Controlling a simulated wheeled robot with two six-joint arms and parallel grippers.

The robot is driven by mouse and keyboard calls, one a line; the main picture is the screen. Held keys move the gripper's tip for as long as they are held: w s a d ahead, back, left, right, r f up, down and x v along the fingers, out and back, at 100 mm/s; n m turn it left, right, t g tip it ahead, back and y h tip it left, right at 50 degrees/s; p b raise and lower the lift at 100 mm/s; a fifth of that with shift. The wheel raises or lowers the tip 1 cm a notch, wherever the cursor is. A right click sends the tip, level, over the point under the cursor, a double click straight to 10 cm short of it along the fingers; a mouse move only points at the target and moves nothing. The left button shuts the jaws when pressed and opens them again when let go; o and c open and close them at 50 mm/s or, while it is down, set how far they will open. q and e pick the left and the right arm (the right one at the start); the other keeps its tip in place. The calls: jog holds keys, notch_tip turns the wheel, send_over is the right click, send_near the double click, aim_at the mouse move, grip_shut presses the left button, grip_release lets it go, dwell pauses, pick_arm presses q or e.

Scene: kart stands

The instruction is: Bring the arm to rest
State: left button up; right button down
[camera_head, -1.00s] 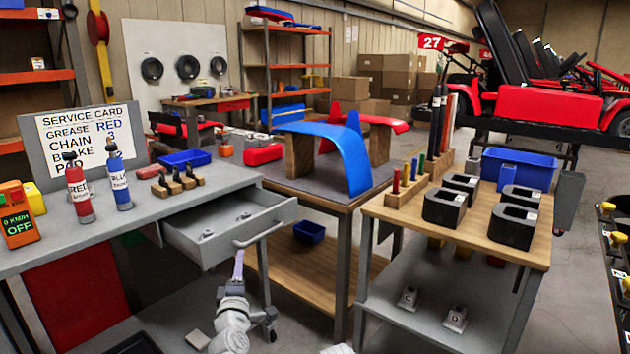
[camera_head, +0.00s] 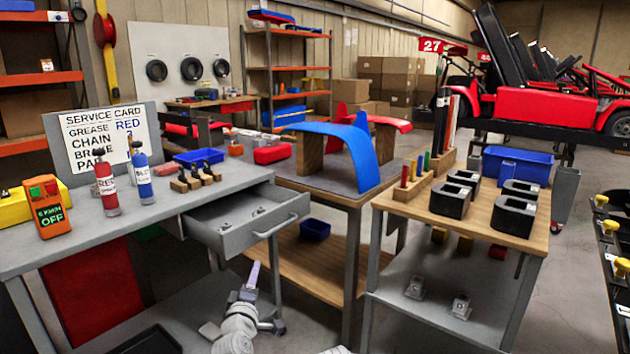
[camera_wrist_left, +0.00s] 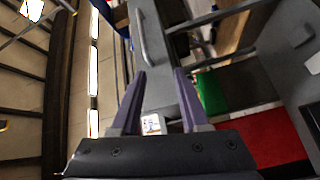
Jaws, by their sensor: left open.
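My left gripper (camera_head: 252,276) is low in front of the grey workbench, below the open drawer (camera_head: 238,228). In the left wrist view its two fingers (camera_wrist_left: 160,78) are apart with nothing between them. The drawer's handle (camera_wrist_left: 142,38) shows beyond the fingertips, apart from them. The drawer is pulled out and holds a few small metal parts. My right gripper does not show.
A red bottle (camera_head: 106,186) and a blue bottle (camera_head: 140,176) stand on the workbench (camera_head: 60,246) near the service card (camera_head: 104,142). A wooden-topped cart (camera_head: 470,224) with black holders stands at right.

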pick_arm(q)
jog(key=s+d+f+m+g+h, duration=0.2)
jog(key=s+d+f+m+g, duration=0.25)
jog(key=d+f+m, duration=0.2)
jog(key=s+d+f+m+g+h, duration=0.2)
jog(key=s+d+f+m+g, duration=0.1)
jog(key=d+f+m+g, duration=0.4)
jog(key=s+a+f+m+g+y, duration=0.2)
jog(key=s+f+m+g+y, duration=0.15)
jog(key=s, duration=0.55)
jog(key=s+a+f+m+g+y, duration=0.25)
jog(key=s+f+g, duration=0.2)
jog(key=s, duration=0.45)
notch_tip(320, 180, up, 34)
jog(key=t+p, duration=0.1)
jog(key=p, duration=3.4)
jog(key=shift+d+n, duration=0.15)
jog(key=shift+n, duration=0.3)
jog(key=shift+s, duration=0.1)
